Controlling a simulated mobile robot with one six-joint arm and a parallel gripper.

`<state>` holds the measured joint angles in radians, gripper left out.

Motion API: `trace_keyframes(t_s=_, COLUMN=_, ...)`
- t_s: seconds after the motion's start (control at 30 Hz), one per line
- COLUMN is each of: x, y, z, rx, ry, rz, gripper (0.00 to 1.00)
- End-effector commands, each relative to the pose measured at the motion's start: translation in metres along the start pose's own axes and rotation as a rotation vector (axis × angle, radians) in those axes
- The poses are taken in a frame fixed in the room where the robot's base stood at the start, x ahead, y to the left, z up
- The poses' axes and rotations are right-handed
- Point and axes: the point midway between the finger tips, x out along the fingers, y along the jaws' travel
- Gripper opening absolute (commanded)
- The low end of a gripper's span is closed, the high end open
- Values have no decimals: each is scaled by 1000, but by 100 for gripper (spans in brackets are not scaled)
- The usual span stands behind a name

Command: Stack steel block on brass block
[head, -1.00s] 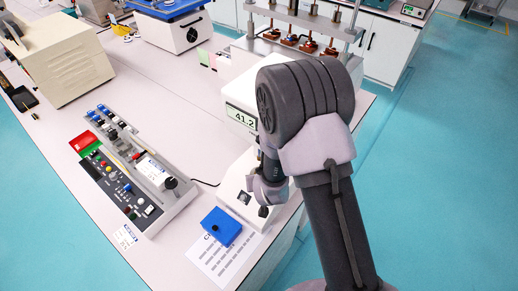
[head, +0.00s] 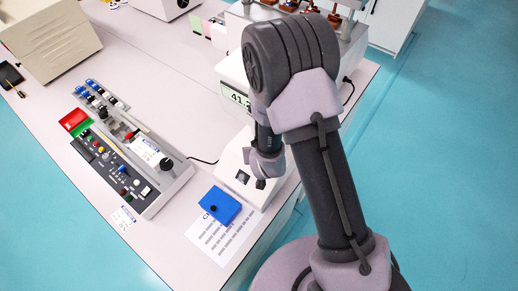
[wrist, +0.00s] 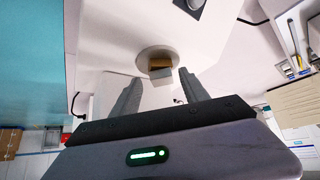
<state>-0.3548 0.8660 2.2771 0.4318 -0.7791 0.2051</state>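In the wrist view my gripper (wrist: 161,77) has its two dark fingers on either side of a small gap, with the tips toward a round pale pan (wrist: 144,54). A small brown, brass-coloured block (wrist: 159,63) shows on the pan, just beyond the fingertips. A pale grey face (wrist: 161,75), perhaps the steel block, shows right below it in the picture, between the tips. I cannot tell whether the fingers touch it. In the head view my gripper (head: 264,176) hangs over the white instrument at the bench edge, and the blocks are hidden there.
A control panel (head: 122,165) lies to the left. A display reading about 41.2 (head: 236,97) stands behind. The bench middle (head: 165,75) is clear.

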Motion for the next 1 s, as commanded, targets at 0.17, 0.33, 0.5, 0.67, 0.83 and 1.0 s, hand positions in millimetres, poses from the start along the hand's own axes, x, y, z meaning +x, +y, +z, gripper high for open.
trace_keyframes(t_s=0.17, x=0, y=0, z=0, rx=0, ry=1, rz=0, gripper=52)
trace_keyframes(t_s=0.33, x=-7, y=0, z=-3, rx=-1, ry=2, rz=-1, gripper=52)
trace_keyframes(t_s=0.5, x=-49, y=0, z=-4, rx=0, ry=4, rz=-1, gripper=52)
trace_keyframes(t_s=0.67, x=-93, y=0, z=-4, rx=0, ry=3, rz=-1, gripper=52)
trace_keyframes(t_s=0.83, x=-117, y=0, z=-6, rx=-1, ry=-2, rz=1, gripper=52)
trace_keyframes(t_s=1.0, x=-123, y=0, z=-4, rx=-1, ry=0, rz=0, gripper=52)
